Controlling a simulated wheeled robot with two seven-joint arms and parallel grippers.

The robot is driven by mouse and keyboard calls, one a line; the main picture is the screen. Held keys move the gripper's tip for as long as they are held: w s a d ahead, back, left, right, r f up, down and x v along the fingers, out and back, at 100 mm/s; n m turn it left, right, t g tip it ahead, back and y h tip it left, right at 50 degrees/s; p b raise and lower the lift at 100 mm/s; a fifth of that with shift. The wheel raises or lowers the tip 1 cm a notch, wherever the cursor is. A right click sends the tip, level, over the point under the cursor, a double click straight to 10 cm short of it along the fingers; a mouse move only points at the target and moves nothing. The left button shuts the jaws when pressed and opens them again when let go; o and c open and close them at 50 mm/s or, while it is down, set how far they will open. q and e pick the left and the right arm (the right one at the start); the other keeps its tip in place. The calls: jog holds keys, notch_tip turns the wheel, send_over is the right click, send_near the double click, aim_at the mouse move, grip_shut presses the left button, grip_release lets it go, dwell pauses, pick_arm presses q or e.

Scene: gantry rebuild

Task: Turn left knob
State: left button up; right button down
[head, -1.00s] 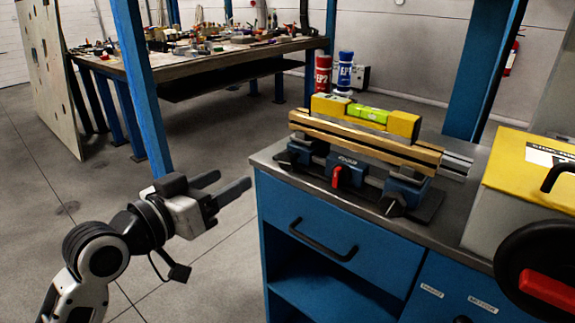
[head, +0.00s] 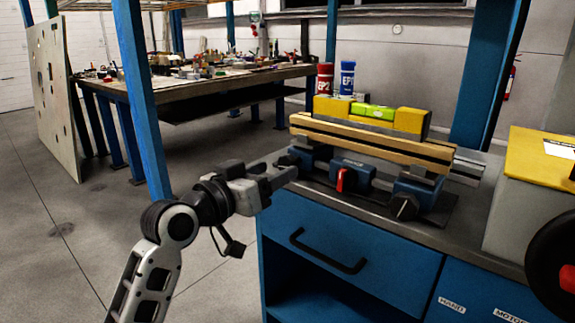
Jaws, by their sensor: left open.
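A blue clamp fixture (head: 352,172) stands on the workbench and holds wooden bars (head: 370,141) with a yellow level (head: 410,120) on top. At the left end is a blue block (head: 312,157); the left knob there is hidden or too dark to make out behind my fingers. My left gripper (head: 284,169) is open, its fingertips pointing right at that left end. I cannot tell whether they touch it. My right gripper is not in view.
The workbench (head: 437,237) has a drawer handle (head: 327,251) at its front. A red can (head: 325,77) and a blue can (head: 347,77) stand behind the fixture. A yellow-topped box (head: 540,155) is at the right.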

aim_at(285, 165)
pick_arm(q)
jog(key=x, duration=0.5)
jog(key=shift+w+d, duration=0.1)
jog(key=c, duration=1)
